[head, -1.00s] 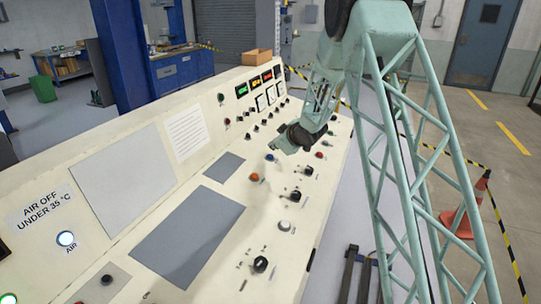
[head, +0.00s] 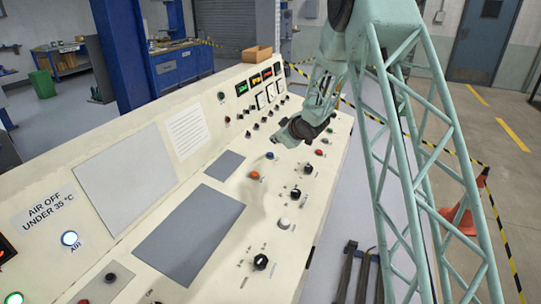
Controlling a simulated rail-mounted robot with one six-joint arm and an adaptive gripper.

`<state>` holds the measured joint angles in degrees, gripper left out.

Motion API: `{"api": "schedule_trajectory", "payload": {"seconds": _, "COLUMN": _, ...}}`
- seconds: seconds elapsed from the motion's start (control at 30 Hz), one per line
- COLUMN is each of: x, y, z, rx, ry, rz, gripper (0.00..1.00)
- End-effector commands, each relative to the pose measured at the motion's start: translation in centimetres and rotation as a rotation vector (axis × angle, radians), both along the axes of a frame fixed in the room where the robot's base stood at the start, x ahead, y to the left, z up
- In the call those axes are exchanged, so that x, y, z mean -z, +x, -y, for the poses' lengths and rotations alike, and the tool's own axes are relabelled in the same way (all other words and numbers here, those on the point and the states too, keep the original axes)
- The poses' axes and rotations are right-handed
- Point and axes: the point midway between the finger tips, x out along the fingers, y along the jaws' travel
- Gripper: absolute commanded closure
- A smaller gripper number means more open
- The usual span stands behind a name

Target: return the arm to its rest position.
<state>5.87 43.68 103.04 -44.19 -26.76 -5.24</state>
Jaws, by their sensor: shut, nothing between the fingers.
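My arm is the pale green lattice arm, which comes down from the top right of the head view and folds back over the control console (head: 120,235). My gripper (head: 282,137) is a small dark and green shape above the far right part of the console, over the rows of knobs. It is shut, with nothing between its fingers. It seems apart from the console surface. Its fingertips are small and partly blurred in this view.
Near my gripper are an orange button (head: 254,175), a blue one (head: 270,156) and a black knob (head: 295,193). An orange cone (head: 461,212) stands on the floor at right, partly behind my arm.

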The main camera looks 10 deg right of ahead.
Motion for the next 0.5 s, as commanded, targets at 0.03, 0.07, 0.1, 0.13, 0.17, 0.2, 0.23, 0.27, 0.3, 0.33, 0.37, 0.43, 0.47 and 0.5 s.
{"api": "schedule_trajectory", "payload": {"seconds": 0.03, "x": 0.0, "y": 0.0, "z": 0.0, "rx": 0.000, "ry": 0.000, "rz": 0.000, "gripper": 1.00}}
{"api": "schedule_trajectory", "payload": {"seconds": 0.07, "x": 0.0, "y": 0.0, "z": 0.0, "rx": 0.000, "ry": 0.000, "rz": 0.000, "gripper": 1.00}}
{"api": "schedule_trajectory", "payload": {"seconds": 0.1, "x": 0.0, "y": 0.0, "z": 0.0, "rx": 0.000, "ry": 0.000, "rz": 0.000, "gripper": 1.00}}
{"api": "schedule_trajectory", "payload": {"seconds": 0.13, "x": 0.0, "y": 0.0, "z": 0.0, "rx": 0.000, "ry": 0.000, "rz": 0.000, "gripper": 1.00}}
{"api": "schedule_trajectory", "payload": {"seconds": 0.17, "x": 0.0, "y": 0.0, "z": 0.0, "rx": 0.000, "ry": 0.000, "rz": 0.000, "gripper": 1.00}}
{"api": "schedule_trajectory", "payload": {"seconds": 0.2, "x": -0.1, "y": 0.0, "z": 0.0, "rx": 0.001, "ry": -0.001, "rz": 0.000, "gripper": 1.00}}
{"api": "schedule_trajectory", "payload": {"seconds": 0.23, "x": -0.2, "y": -0.1, "z": 0.0, "rx": 0.002, "ry": -0.001, "rz": -0.001, "gripper": 1.00}}
{"api": "schedule_trajectory", "payload": {"seconds": 0.27, "x": -0.3, "y": -0.1, "z": 0.1, "rx": 0.003, "ry": -0.001, "rz": -0.001, "gripper": 1.00}}
{"api": "schedule_trajectory", "payload": {"seconds": 0.3, "x": -0.5, "y": -0.2, "z": 0.1, "rx": 0.006, "ry": -0.001, "rz": -0.002, "gripper": 1.00}}
{"api": "schedule_trajectory", "payload": {"seconds": 0.33, "x": -0.6, "y": -0.3, "z": 0.2, "rx": 0.009, "ry": -0.002, "rz": -0.003, "gripper": 1.00}}
{"api": "schedule_trajectory", "payload": {"seconds": 0.37, "x": -0.9, "y": -0.4, "z": 0.2, "rx": 0.011, "ry": -0.003, "rz": -0.004, "gripper": 1.00}}
{"api": "schedule_trajectory", "payload": {"seconds": 0.43, "x": -1.6, "y": -0.7, "z": 0.4, "rx": 0.020, "ry": -0.005, "rz": -0.005, "gripper": 1.00}}
{"api": "schedule_trajectory", "payload": {"seconds": 0.47, "x": -1.9, "y": -0.8, "z": 0.5, "rx": 0.024, "ry": -0.006, "rz": -0.007, "gripper": 1.00}}
{"api": "schedule_trajectory", "payload": {"seconds": 0.5, "x": -2.4, "y": -1.1, "z": 0.6, "rx": 0.032, "ry": -0.008, "rz": -0.009, "gripper": 1.00}}
